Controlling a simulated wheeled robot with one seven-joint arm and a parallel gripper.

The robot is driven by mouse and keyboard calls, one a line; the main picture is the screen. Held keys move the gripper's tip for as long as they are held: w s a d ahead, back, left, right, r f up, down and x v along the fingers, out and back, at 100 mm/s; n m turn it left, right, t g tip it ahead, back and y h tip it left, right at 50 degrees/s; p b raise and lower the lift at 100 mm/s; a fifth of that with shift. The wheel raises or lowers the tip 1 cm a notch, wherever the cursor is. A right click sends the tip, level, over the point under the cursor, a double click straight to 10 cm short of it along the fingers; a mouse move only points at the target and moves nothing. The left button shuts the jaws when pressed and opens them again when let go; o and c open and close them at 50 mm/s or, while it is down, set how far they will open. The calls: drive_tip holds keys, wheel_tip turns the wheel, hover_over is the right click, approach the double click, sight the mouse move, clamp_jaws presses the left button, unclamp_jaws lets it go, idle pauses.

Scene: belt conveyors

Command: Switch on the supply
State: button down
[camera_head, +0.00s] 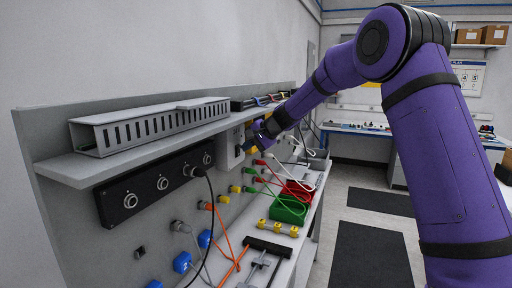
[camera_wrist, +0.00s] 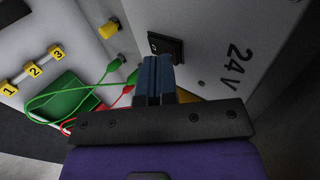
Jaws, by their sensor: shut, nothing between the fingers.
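The supply is a white box (camera_head: 230,147) on the back panel under the shelf, partly hidden by my gripper. In the wrist view its white face (camera_wrist: 220,55) carries the marking "24V" and a black rocker switch (camera_wrist: 166,46). My gripper (camera_wrist: 157,62) has its blue fingers shut together and empty, with the tips right at the lower edge of the switch. I cannot tell whether they touch it. In the head view my gripper (camera_head: 252,143) is at the front of the box. The switch is hidden there.
A grey shelf (camera_head: 95,172) with a slotted grey duct (camera_head: 150,126) runs above the panel. Below are plugged red, green and orange leads, a green block (camera_head: 288,209) and yellow numbered terminals (camera_wrist: 33,70). A black socket strip (camera_head: 150,187) is left of the box.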

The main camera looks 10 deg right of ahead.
drive_tip(key=shift+w+a, duration=0.1)
drive_tip(key=shift+a, duration=0.1)
drive_tip(key=shift+w+a+r, duration=0.1)
drive_tip(key=shift+w+a, duration=0.1)
drive_tip(key=shift+r, duration=0.2)
idle(0.3)
